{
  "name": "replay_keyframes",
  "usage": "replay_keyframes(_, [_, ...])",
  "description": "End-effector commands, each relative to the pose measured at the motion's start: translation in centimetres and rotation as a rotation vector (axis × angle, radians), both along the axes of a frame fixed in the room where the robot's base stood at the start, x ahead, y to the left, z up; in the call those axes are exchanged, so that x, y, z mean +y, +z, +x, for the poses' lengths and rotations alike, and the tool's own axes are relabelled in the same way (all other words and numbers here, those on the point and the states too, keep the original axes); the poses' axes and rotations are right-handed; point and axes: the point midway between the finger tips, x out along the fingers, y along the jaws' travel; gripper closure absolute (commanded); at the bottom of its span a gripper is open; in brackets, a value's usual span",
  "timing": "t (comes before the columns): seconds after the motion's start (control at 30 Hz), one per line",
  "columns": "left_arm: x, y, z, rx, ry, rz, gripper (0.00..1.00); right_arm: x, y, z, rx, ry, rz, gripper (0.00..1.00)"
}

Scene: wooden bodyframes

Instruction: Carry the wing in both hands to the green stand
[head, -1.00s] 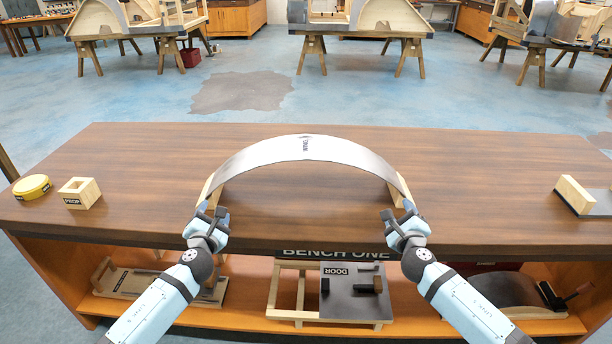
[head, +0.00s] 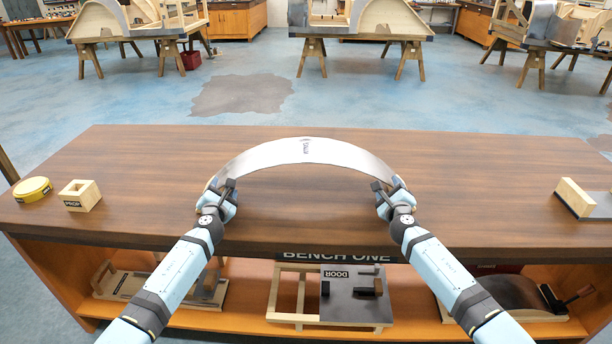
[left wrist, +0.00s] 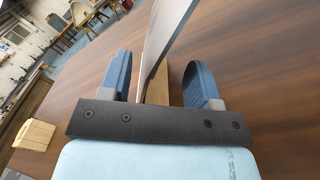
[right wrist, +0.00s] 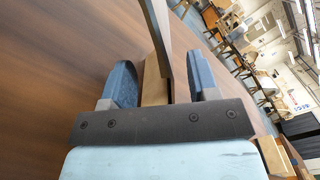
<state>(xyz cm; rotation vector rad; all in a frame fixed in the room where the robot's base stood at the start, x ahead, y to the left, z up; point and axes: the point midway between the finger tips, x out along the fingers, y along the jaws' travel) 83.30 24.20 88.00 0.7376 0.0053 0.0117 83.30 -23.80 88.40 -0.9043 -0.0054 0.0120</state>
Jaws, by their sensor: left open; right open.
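The wing (head: 306,151) is a curved grey metal arch on the wooden bench, with a small dark label at its top. My left gripper (head: 222,186) is at its left end and my right gripper (head: 389,186) at its right end. In the left wrist view the open fingers stand on either side of the wing's edge (left wrist: 165,35), with a gap on both sides. In the right wrist view the open fingers also straddle the wing (right wrist: 157,25) and a wooden strip (right wrist: 153,80). The green stand is not recognisable in these views.
The bench top (head: 480,180) is clear around the wing. A yellow round tin (head: 33,189) and a wooden PROP block (head: 80,196) sit at the left; a wood-and-grey tool (head: 578,197) is at the right. Wooden trestles (head: 362,55) stand beyond open floor.

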Motion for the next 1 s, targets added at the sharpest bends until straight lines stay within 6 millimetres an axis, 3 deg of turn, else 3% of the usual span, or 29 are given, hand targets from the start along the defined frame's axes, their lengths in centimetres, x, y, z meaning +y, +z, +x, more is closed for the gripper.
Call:
replay_keyframes(0.2, [0.0,0.0,2.0,-0.001,0.001,0.001,0.43,0.0,0.0,2.0,-0.001,-0.001,-0.001,0.45])
replay_keyframes(0.57, [0.1,0.0,2.3,0.000,0.000,0.001,0.43,0.0,0.0,2.3,0.001,0.001,0.000,0.45])
replay_keyframes(0.8, [0.1,0.0,2.3,0.000,0.000,0.001,0.96,0.0,0.0,2.3,0.000,0.000,-0.001,0.98])
replay_keyframes(0.83, [0.1,0.0,2.3,0.000,0.000,0.001,1.00,0.0,0.0,2.3,0.001,0.001,-0.001,1.00])
replay_keyframes(1.0, [0.1,0.0,2.3,0.000,0.000,0.001,1.00,0.0,-0.1,2.3,0.001,0.001,-0.001,1.00])
